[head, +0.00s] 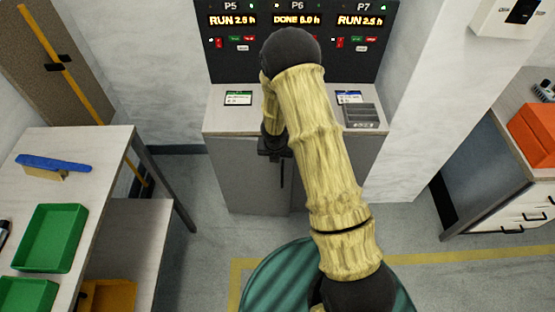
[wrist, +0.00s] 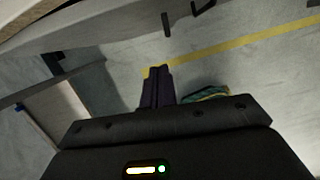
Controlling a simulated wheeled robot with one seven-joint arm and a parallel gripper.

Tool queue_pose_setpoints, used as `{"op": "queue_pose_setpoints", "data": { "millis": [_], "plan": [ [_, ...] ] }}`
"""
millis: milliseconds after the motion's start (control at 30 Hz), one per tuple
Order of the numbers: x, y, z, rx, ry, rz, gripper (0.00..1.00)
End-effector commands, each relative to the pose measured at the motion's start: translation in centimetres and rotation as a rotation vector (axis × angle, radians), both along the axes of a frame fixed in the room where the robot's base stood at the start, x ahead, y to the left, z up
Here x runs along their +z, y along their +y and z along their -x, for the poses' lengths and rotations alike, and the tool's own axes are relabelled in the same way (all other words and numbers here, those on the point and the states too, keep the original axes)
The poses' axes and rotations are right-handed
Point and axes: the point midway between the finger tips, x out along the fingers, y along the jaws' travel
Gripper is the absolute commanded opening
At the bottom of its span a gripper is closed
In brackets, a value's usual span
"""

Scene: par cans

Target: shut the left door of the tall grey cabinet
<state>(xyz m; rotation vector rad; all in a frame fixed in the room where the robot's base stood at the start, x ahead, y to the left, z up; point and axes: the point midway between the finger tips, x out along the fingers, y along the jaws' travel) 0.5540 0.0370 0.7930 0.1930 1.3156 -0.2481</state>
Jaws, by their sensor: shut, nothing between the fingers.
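A grey cabinet (head: 340,180) stands at the back middle of the head view, below a dark display panel. Its left door (head: 245,180) is the left half of the front; a dark vertical handle (head: 282,173) shows near the middle. I cannot tell how far this door stands from its frame. My gripper (head: 272,150) is in front of the cabinet's upper front, partly hidden behind my arm. In the wrist view my gripper (wrist: 157,72) is shut and empty, pointing over the floor. Two dark handles (wrist: 167,24) show above it, apart from the fingertips.
The display panel (head: 298,45) reads P5, P6 and P7. A table (head: 75,145) with green trays (head: 50,238) and a blue-handled brush (head: 53,164) stands left. A counter (head: 500,165) with an orange box (head: 535,132) stands right. The floor (head: 405,225) right of my arm is clear.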

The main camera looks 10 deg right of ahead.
Motion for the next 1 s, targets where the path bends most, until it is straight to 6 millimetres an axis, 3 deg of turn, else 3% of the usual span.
{"op": "queue_pose_setpoints", "data": {
  "millis": [33,167,567,667,1000],
  "plan": [
    [1.1,0.0,0.2,-0.003,0.0,-0.002,0.0],
    [2.1,0.1,0.5,-0.001,0.001,-0.001,0.0],
    [1.9,-0.2,0.6,-0.005,0.003,-0.004,0.0],
    [0.5,-0.7,1.1,-0.014,0.014,-0.037,0.0],
    [-8.9,-1.2,5.4,-0.045,0.041,-0.427,0.0]
  ]
}}
